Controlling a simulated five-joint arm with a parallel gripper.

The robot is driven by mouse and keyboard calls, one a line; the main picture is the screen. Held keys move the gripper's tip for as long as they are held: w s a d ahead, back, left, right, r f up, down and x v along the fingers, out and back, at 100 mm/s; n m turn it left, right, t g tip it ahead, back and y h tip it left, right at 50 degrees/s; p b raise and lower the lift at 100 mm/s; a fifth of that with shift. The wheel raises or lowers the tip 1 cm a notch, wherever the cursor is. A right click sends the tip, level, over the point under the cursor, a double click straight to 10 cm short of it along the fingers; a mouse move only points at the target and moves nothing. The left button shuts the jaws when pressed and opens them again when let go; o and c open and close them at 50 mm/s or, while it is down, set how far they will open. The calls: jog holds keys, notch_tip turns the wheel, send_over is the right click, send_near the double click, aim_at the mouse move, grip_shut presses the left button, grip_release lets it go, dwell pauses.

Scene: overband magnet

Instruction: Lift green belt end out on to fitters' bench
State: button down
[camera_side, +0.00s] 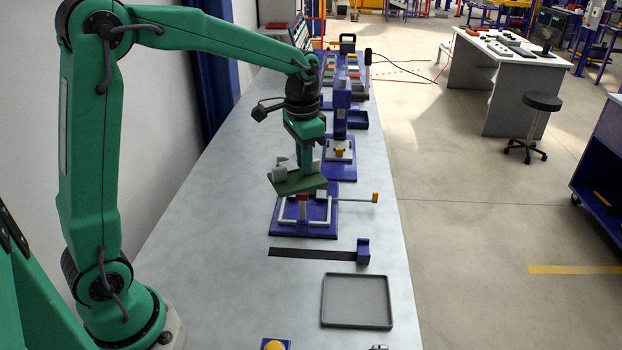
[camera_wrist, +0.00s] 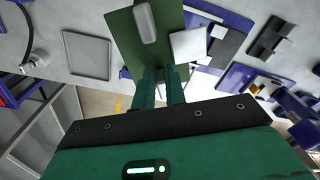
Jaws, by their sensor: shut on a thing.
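The green belt end (camera_side: 300,184) is a flat green slab with pale grey blocks on its top, one of them rounded. My gripper (camera_side: 306,168) is shut on it and holds it slightly tilted over a blue stand with a pale frame (camera_side: 304,212). The slab appears raised above the frame; whether its underside touches is hard to tell. In the wrist view the slab (camera_wrist: 128,40) lies beyond my fingertips (camera_wrist: 161,76), with a rounded grey block (camera_wrist: 145,22) and a white block (camera_wrist: 188,45) on it. The exact grip contact is partly hidden.
A shallow grey tray (camera_side: 357,301) lies on the grey bench (camera_side: 200,215), nearer the camera. A dark strip with a blue block (camera_side: 363,251) lies between. A yellow-tipped rod (camera_side: 374,198) sticks out right. More blue stands (camera_side: 340,160) stand behind. The bench's left side is clear.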

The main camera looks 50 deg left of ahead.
aim_at(305, 186)
jog(key=shift+s+d+r+n, duration=0.4)
jog(key=shift+s+d, duration=0.05)
jog(key=shift+s+d+n, duration=0.25)
jog(key=shift+s+n, duration=0.05)
jog(key=shift+s+d+f+n, duration=0.3)
jog(key=shift+d+n, duration=0.15)
jog(key=shift+n, duration=0.05)
jog(key=shift+s+d+f+n, duration=0.25)
jog(key=shift+d+f+n, duration=0.05)
jog(key=shift+d+n, duration=0.2)
jog(key=s+d+f+m, duration=0.5)
jog(key=s+f+m, duration=0.3)
jog(key=m, duration=0.5)
notch_tip(305, 186, down, 2)
jog(key=shift+s+f+m, duration=0.1)
jog(key=shift+s+m, duration=0.2)
jog(key=shift+s, duration=0.05)
jog(key=shift+f, duration=0.15)
jog(key=shift+f, duration=3.1)
